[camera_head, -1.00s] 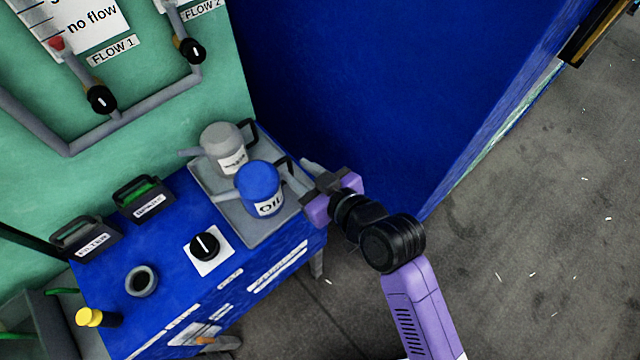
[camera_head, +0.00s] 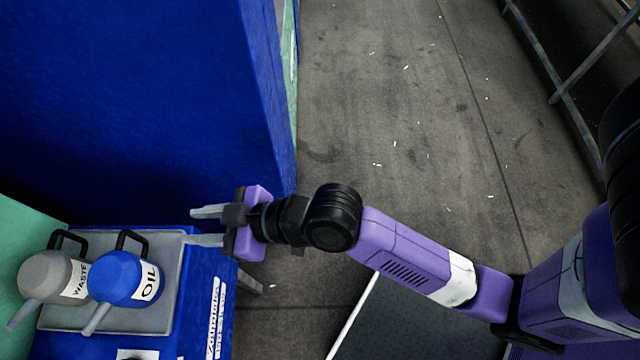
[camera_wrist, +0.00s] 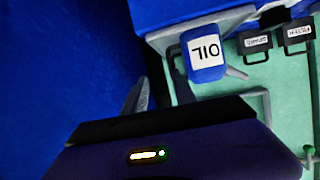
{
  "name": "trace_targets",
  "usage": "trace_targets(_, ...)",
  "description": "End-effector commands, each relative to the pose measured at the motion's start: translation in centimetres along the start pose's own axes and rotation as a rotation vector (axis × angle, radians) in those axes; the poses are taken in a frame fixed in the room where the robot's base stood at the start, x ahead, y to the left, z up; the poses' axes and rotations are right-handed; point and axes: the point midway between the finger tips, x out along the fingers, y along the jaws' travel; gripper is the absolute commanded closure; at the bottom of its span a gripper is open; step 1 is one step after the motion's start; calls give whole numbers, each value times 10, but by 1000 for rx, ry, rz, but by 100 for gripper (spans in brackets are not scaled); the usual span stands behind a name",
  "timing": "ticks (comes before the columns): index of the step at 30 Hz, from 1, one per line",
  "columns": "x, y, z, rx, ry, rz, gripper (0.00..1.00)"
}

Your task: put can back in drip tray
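The blue oil can (camera_head: 127,280), labelled OIL, stands upright on the grey drip tray (camera_head: 172,322) at the left of the head view. A grey can (camera_head: 52,277) labelled WASTE stands beside it on the same tray. My gripper (camera_head: 200,227) is to the right of the cans, at the tray's right edge, with its fingers apart and nothing between them. In the wrist view the oil can (camera_wrist: 205,55) appears beyond the open fingers (camera_wrist: 158,92). The gripper does not touch either can.
The tray sits on a blue cabinet (camera_head: 203,290). A tall blue panel (camera_head: 120,110) rises behind it. Open grey floor (camera_head: 370,110) lies to the right, with a railing (camera_head: 560,100) at the far right.

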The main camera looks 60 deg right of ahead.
Motion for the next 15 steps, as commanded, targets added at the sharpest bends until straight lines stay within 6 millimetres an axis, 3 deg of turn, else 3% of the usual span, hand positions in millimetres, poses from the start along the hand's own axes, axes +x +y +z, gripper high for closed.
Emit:
trace_targets(1, -14, 6, 18, 20, -11, 39, 67)
trace_targets(6, -71, 24, 60, 75, -2, 189, 67)
trace_targets(10, -120, 29, 80, 104, 15, 287, 67)
trace_targets(15, -184, 23, 91, 128, 48, 385, 67)
